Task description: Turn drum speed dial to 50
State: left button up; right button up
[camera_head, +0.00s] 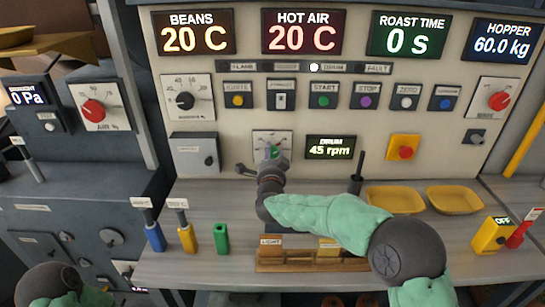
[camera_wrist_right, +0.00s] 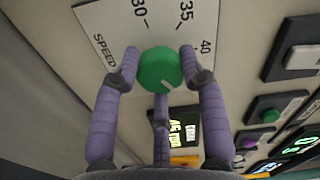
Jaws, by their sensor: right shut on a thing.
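The drum speed dial is a green knob (camera_wrist_right: 160,68) on a white scale plate (camera_wrist_right: 110,40) marked SPEED, with 30, 35 and 40 readable. In the head view, the knob (camera_head: 271,152) shows only partly behind my right gripper (camera_head: 262,165). The drum display (camera_head: 330,147) beside it reads 45 rpm. In the wrist view, the fingers of my right gripper (camera_wrist_right: 160,75) are around the knob and shut on it, with two fingertips at its sides. The knob's pale pointer mark shows at its lower right edge. My left gripper is out of view.
A yellow plate with a red button (camera_head: 404,148) sits right of the display. A row of buttons (camera_head: 324,95) runs above the dial. Yellow trays (camera_head: 395,199), a wooden block (camera_head: 275,262) and small coloured tools (camera_head: 187,235) are on the counter below.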

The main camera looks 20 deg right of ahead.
jog(key=shift+a+f+m, duration=0.15)
jog(key=shift+m, duration=1.85)
jog(key=shift+a+f+m, duration=0.1)
jog(key=shift+m, duration=1.9)
jog(key=o, duration=1.1)
jog(key=shift+r, duration=0.1)
jog(key=shift+o, duration=0.2)
jog(key=shift+r, duration=0.1)
jog(key=v, duration=1.2)
